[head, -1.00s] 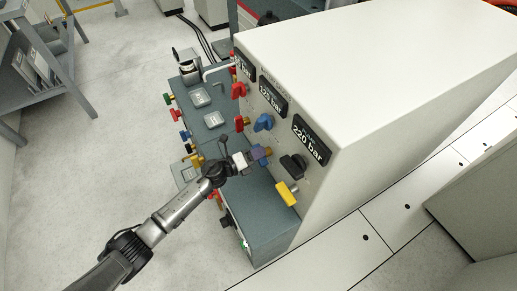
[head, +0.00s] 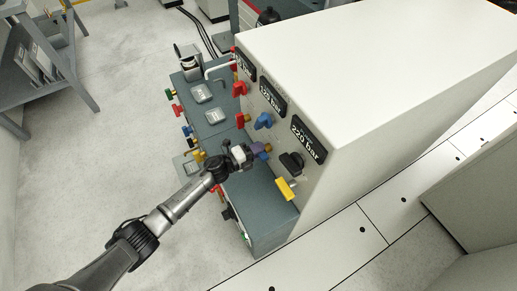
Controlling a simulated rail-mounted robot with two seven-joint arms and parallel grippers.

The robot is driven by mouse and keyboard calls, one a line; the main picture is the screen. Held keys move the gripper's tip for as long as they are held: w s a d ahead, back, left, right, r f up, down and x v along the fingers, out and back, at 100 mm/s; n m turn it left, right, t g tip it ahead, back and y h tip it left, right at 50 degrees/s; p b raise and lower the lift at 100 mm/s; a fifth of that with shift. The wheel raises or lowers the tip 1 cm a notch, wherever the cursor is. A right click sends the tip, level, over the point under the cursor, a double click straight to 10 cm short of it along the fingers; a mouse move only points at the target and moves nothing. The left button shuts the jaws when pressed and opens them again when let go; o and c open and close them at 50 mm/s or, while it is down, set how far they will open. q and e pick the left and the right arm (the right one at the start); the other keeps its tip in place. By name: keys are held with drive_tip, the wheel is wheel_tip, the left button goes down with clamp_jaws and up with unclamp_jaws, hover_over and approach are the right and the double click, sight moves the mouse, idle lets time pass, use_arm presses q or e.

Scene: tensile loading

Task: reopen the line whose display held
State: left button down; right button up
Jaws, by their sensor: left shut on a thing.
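The pale machine has three black displays on its front. The nearest display (head: 309,139) reads 220 bar, the middle display (head: 272,97) seems to read 125 bar, and the far display (head: 244,65) is partly hidden. Below them are a red handle (head: 239,88), a blue handle (head: 263,121) and a black handle (head: 291,162). Lower are another red handle (head: 241,120), a purple handle (head: 259,150) and a yellow handle (head: 286,189). My left gripper (head: 248,154) is at the purple handle and shut on it, its fingers partly hiding it. My right gripper is out of view.
A dark grey bench (head: 258,205) runs along the machine's front, with small silver plates and a clamp-like fixture (head: 187,60) at its far end. Coloured knobs line its left edge. A grey shelf (head: 45,60) stands at upper left, with open floor between.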

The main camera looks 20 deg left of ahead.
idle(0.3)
use_arm(q)
drive_tip(key=c, duration=1)
unclamp_jaws()
drive_tip(key=shift+c, duration=0.2)
drive_tip(key=p+v, duration=0.3)
drive_tip(key=v, duration=1.1)
drive_tip(key=shift+w, duration=0.1)
